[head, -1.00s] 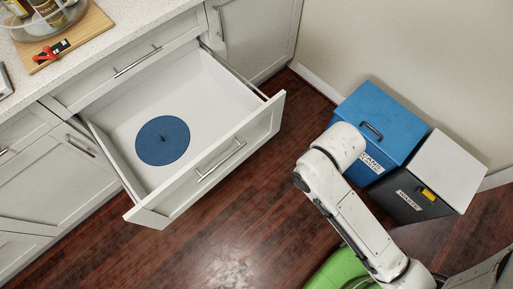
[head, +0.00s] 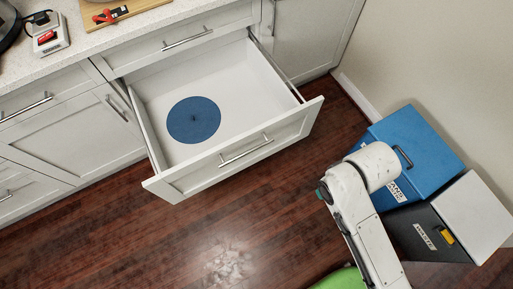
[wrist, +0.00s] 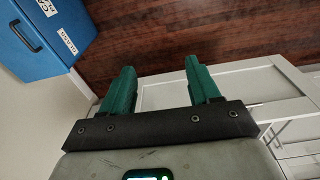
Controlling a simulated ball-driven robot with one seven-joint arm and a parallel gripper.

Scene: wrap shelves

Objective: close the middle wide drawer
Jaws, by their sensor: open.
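The wide drawer (head: 240,152) stands pulled out from the white cabinet, below a shut drawer (head: 180,43). It has a white front with a bar handle (head: 246,150). A round blue disc (head: 194,120) lies flat on its floor. In the wrist view a white panelled front (wrist: 240,88) shows beyond my fingers. My gripper (wrist: 160,85) has two green fingers, spread apart with nothing between them. In the head view my arm is at the right, apart from the drawer, and the gripper is mostly hidden behind it.
A blue bin (head: 418,150) and a dark bin with a pale lid (head: 480,215) stand by the wall at the right. The wood floor (head: 130,235) in front of the drawer is clear.

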